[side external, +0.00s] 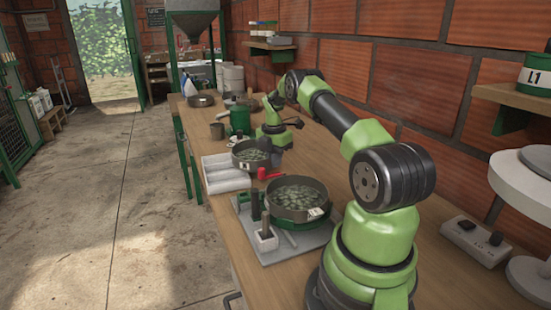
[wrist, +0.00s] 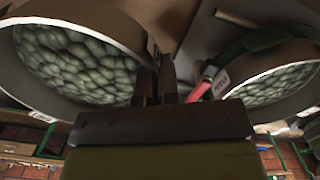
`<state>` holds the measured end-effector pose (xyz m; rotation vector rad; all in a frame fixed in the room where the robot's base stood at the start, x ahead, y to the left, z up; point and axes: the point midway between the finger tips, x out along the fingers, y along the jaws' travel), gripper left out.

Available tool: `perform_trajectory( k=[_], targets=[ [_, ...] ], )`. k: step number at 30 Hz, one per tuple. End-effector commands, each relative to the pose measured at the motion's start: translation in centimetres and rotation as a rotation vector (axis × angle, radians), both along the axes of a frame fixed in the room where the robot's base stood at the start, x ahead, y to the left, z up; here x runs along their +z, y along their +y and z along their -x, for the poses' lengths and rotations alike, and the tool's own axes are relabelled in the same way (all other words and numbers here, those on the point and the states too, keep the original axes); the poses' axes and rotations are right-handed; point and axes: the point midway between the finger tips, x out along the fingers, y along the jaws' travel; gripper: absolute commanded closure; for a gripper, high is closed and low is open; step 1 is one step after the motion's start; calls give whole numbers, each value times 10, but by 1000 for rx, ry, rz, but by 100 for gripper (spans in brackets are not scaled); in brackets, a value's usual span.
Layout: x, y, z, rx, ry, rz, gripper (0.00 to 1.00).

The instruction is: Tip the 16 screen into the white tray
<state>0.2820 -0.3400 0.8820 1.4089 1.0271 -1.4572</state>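One round dark screen (side external: 250,157) full of grey-green beans is at the right end of the white tray (side external: 216,181), roughly level. This screen also shows large at the left of the wrist view (wrist: 20,72). My gripper (wrist: 156,86) has its fingers at this screen's rim and appears shut on it. A second screen of beans (side external: 298,213) sits on a green ring on a grey plate, nearer the camera; it also shows at the right of the wrist view (wrist: 252,114). Both screens carry white labels, too small to read surely.
A red handle (side external: 268,174) and a dark upright post (side external: 256,204) stand on the grey plate (side external: 296,241) between the screens. A green can (side external: 239,122) and a dark mug (side external: 217,131) stand farther back. The brick wall bounds the bench on the right.

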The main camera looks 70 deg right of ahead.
Motion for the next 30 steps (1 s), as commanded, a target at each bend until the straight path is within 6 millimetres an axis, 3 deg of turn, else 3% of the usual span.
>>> perform_trajectory(
  k=[14,30],
  targets=[
    [46,4,-3,10,159,397,100],
    [77,34,-15,9,406,989,100]
  ],
)
